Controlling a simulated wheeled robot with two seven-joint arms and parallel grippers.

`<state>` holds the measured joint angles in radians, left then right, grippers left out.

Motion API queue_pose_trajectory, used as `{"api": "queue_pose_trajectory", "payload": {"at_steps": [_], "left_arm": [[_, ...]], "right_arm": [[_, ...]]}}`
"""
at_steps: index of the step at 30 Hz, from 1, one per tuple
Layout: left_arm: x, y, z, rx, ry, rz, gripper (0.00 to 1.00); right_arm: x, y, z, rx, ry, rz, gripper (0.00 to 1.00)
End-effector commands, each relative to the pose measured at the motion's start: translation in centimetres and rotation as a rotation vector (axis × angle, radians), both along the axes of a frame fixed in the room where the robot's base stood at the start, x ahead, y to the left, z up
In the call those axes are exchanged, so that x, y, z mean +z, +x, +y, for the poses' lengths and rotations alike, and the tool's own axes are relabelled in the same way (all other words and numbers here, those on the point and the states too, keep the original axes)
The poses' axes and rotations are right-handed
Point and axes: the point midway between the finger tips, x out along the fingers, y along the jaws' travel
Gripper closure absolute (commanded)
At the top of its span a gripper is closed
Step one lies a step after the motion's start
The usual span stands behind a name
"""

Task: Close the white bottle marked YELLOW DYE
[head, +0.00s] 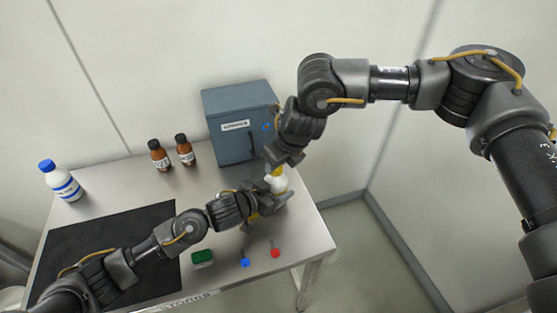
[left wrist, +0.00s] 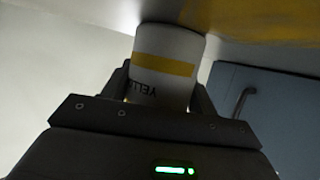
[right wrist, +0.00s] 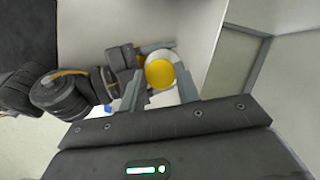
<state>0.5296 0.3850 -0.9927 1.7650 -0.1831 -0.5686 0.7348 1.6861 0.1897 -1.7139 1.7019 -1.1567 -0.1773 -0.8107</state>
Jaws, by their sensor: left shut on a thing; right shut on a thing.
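The white bottle (head: 279,184) stands near the table's right edge. Its yellow band and part of the lettering show in the left wrist view (left wrist: 163,70). My left gripper (head: 266,205) is shut around the bottle's body from the left. The yellow cap (head: 277,171) is at the top of the bottle; it also shows as a round disc in the right wrist view (right wrist: 160,73). My right gripper (head: 283,160) comes from above and is shut on the cap. The neck is hidden, so I cannot tell how tightly the cap sits.
A grey-blue cabinet (head: 235,127) stands behind the bottle. Two brown bottles (head: 159,155) (head: 184,150) and a blue-capped white bottle (head: 62,182) stand at the back and left. A black mat (head: 150,225), green block (head: 203,258), blue item (head: 245,262) and red item (head: 275,253) lie in front.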

Motion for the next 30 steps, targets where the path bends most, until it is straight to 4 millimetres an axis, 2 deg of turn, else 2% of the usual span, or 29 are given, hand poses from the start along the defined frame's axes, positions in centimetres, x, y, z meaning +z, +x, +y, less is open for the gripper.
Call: {"api": "queue_pose_trajectory", "payload": {"at_steps": [11,14,18,21,25,30], "left_arm": [[-0.03,0.02,0.06,0.001,0.002,0.0,1.0],[-0.05,0.02,0.05,0.001,0.002,0.0,1.0],[-0.06,0.03,0.06,0.001,0.002,0.0,1.0],[-0.05,0.03,0.07,0.001,0.002,0.0,1.0],[-0.03,0.05,0.08,0.001,0.002,0.0,1.0],[-0.02,0.06,0.1,0.002,0.001,0.0,1.0]], "right_arm": [[0.14,-0.1,0.81,-0.848,-0.004,-0.009,0.88],[0.11,0.0,0.96,-1.115,-0.003,-0.013,0.88],[0.03,0.25,1.1,-1.567,-0.001,-0.016,0.88],[-0.1,0.33,1.04,-1.818,0.0,-0.012,0.88],[-0.1,0.39,0.96,-2.002,0.002,-0.009,0.88],[-0.06,0.39,0.91,-2.06,0.004,-0.004,0.88]]}}
